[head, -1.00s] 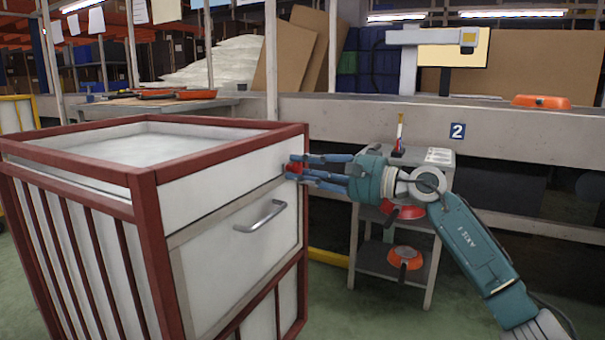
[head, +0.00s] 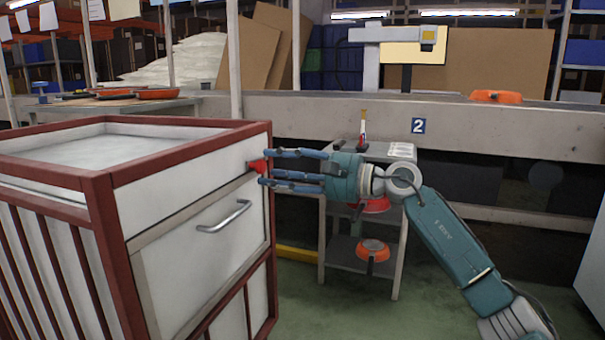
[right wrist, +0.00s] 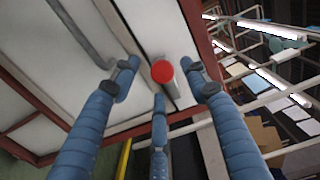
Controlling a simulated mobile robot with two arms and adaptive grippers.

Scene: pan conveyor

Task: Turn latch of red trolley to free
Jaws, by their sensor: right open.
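The red trolley (head: 104,205) stands at the left in the head view, with a dark red frame and white panels. Its red latch (head: 259,165) sits near the top right of the front face. In the right wrist view the latch (right wrist: 162,71) is a round red knob between my fingertips. My right gripper (head: 264,168) points left at the latch, its blue fingers spread above and below it. It is open, and the fingers do not close on the latch. The left gripper is not in view.
A grey handle (head: 224,217) sticks out of the trolley front, left of the latch. A small grey stand (head: 399,152) with orange pans (head: 372,249) is behind my right arm. A long grey conveyor ledge (head: 470,128) runs across the back. Green floor is clear at the front right.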

